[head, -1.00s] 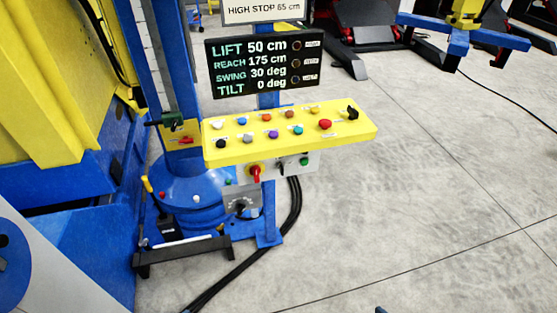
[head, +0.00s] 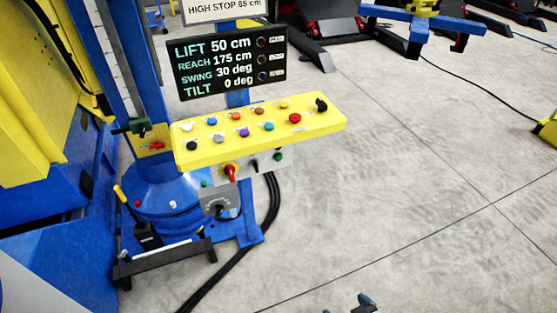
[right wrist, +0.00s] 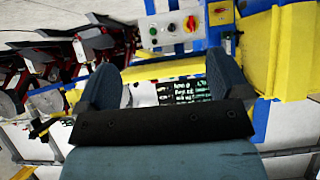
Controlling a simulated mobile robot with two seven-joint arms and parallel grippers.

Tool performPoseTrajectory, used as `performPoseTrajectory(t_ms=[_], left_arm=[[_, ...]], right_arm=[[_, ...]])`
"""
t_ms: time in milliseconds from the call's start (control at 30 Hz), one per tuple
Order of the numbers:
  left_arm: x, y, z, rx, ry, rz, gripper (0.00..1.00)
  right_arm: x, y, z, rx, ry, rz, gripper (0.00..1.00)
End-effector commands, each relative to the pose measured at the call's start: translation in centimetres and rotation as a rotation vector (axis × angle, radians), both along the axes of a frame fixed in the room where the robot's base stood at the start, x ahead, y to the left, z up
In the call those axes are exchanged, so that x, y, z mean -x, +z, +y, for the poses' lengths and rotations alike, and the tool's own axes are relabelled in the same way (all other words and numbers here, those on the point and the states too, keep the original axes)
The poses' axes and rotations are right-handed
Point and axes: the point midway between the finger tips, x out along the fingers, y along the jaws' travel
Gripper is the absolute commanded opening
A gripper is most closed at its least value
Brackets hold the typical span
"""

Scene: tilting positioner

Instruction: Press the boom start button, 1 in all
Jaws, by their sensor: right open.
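A yellow button panel (head: 260,133) stands in the middle of the head view, with two rows of coloured buttons and a red mushroom button (head: 295,118). Under it, a grey box carries a red rotary switch (head: 230,172) and a green button (head: 278,157). The green button also shows in the right wrist view (right wrist: 153,31). The labels are too small to read, so I cannot tell which is boom start. My right gripper (head: 365,303) only shows its tips at the bottom edge, below and right of the panel. In the right wrist view its fingers (right wrist: 165,75) are apart and empty.
A black display (head: 226,62) above the panel reads lift 50 cm, reach 175 cm, swing 30 deg, tilt 0 deg. A blue column and base (head: 160,190) stand left of the panel. Black cables (head: 268,215) run on the floor.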

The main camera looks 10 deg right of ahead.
Motion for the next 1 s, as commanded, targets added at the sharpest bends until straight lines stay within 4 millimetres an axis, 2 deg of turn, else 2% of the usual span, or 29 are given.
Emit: performPoseTrajectory(t_ms=[33,300,400,1000], left_arm=[[0.00,0.00,0.00,0.000,0.000,0.000,0.48],[-0.01,0.02,0.01,0.000,0.000,0.000,0.48],[-0.01,0.02,0.01,0.000,0.000,0.000,0.48],[-0.01,0.03,-0.03,0.000,0.000,-0.001,0.48]], right_arm=[[0.01,-0.01,0.00,0.000,0.000,0.000,0.82],[0.01,0.01,0.02,0.000,0.000,0.000,0.20],[0.02,0.01,0.03,-0.001,0.001,0.000,0.00],[0.01,0.04,0.04,-0.001,0.001,-0.001,0.00]])
